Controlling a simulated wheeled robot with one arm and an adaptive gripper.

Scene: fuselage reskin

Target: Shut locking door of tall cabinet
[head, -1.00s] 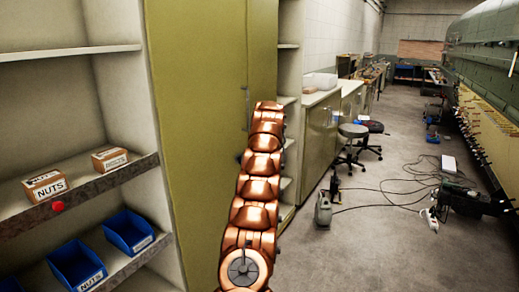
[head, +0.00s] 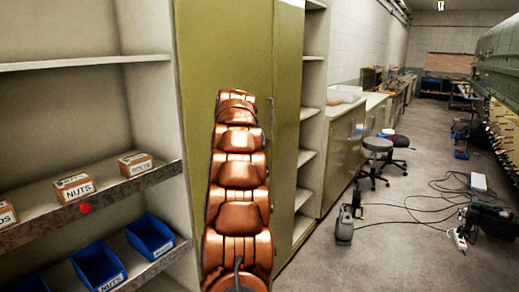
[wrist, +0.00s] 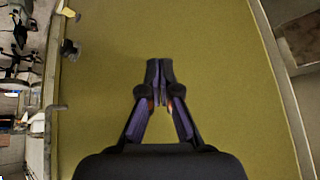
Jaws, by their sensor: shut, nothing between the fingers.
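The tall cabinet is olive-yellow, and its broad door (head: 225,55) faces me in the head view. A slim handle (head: 271,118) runs along the door's right edge, beside a narrower olive panel (head: 287,95). I cannot tell whether the door is fully closed. My gripper (wrist: 159,65) is shut and empty in front of the door; contact is unclear. My copper arm hides it in the head view.
Right of the cabinet are narrow shelves (head: 310,130), low cabinets (head: 343,150) and stools (head: 377,146). Cables and tools (head: 490,218) lie on the floor. The aisle between has free floor (head: 390,255).

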